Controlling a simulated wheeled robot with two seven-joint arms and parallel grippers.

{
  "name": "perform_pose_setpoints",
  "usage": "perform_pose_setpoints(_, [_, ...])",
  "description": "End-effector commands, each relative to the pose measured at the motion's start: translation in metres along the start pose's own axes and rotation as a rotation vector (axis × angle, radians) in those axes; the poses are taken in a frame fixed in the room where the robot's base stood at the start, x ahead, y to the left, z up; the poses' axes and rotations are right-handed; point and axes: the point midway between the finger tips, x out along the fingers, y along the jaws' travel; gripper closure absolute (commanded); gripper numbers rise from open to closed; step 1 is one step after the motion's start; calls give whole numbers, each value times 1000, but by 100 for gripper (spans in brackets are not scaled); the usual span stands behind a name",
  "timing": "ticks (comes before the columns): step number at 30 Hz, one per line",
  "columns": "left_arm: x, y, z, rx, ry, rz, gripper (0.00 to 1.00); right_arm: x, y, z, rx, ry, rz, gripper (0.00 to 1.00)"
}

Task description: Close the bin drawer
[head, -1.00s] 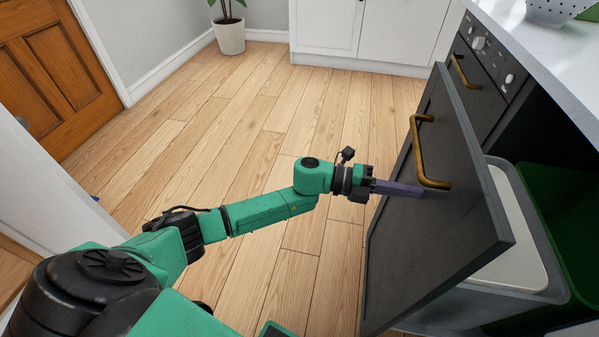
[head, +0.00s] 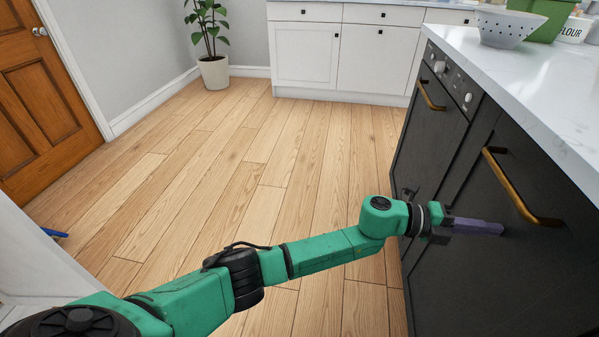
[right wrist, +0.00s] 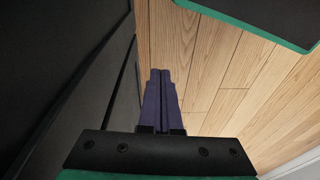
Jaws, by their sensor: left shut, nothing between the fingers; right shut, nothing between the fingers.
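The bin drawer (head: 505,255) has a dark front with a brass handle (head: 520,190). In the head view its front looks flush, or nearly so, with the dark cabinet run, and the bins inside are hidden. My left gripper (head: 500,228) is shut and empty. Its purple fingertips are at the drawer front just below the handle, touching it or very close. My right gripper (right wrist: 160,75) shows in the right wrist view, shut and empty, pointing along the wood floor beside dark panels (right wrist: 65,65).
An oven (head: 430,105) with knobs is beside the drawer, under a white marble counter (head: 520,75). A colander (head: 508,27) stands on the counter. A potted plant (head: 214,72), white cabinets (head: 305,55) and a wooden door (head: 45,100) are farther off. The middle floor is clear.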

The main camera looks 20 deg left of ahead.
Motion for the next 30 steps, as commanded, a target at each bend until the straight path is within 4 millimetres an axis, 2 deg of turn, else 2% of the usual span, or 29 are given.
perform_pose_setpoints(8, [9, -1, -1, 1, 0, -1, 100, -6, -1, 0, -2, 2, -2, 100])
perform_pose_setpoints(25, [10, -5, -2, 2, -1, -8, 100, -6, -1, 0, -1, 2, -2, 100])
perform_pose_setpoints(30, [5, -6, 2, 3, -2, -9, 100, -6, -1, -1, -1, 3, -2, 100])
